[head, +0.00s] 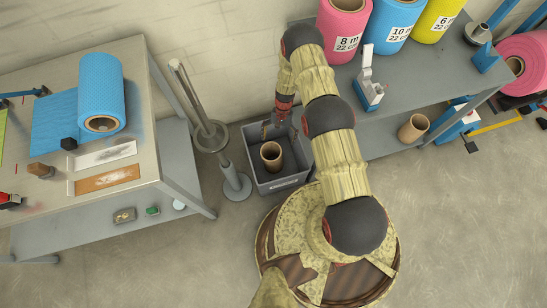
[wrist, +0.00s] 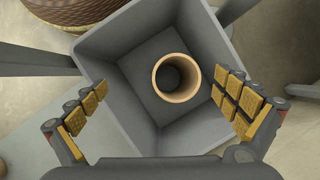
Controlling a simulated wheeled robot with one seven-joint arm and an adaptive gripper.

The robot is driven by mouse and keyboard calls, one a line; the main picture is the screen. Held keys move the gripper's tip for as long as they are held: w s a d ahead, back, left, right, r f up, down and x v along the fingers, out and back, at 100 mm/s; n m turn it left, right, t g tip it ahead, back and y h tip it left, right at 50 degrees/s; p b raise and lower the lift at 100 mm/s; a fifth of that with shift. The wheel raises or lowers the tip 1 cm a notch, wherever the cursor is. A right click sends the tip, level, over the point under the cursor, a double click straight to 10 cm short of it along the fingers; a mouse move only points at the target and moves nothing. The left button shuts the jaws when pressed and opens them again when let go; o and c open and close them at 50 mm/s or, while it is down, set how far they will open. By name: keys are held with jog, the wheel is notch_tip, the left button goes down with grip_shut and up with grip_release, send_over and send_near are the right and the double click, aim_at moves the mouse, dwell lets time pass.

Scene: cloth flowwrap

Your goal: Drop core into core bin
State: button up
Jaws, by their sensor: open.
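The core is a brown cardboard tube (head: 271,155) standing upright inside the grey core bin (head: 281,186). In the wrist view the core (wrist: 177,78) shows from above, its round open end facing the camera, inside the square bin (wrist: 106,40). My gripper (head: 281,122) is over the far side of the bin in the head view. In the wrist view my gripper (wrist: 165,105) is open, its two padded fingers wide apart on either side of the core, with nothing between the pads touching it. The core's lower end is hard to make out.
A table with a blue roll (head: 101,95) stands left. A metal post stand (head: 236,183) is close to the bin's left. A grey bench (head: 395,95) at right bears pink, blue and yellow rolls; another brown core (head: 413,128) stands on its lower shelf.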

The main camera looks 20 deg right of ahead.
jog(key=v, duration=1.2)
dwell(0.5)
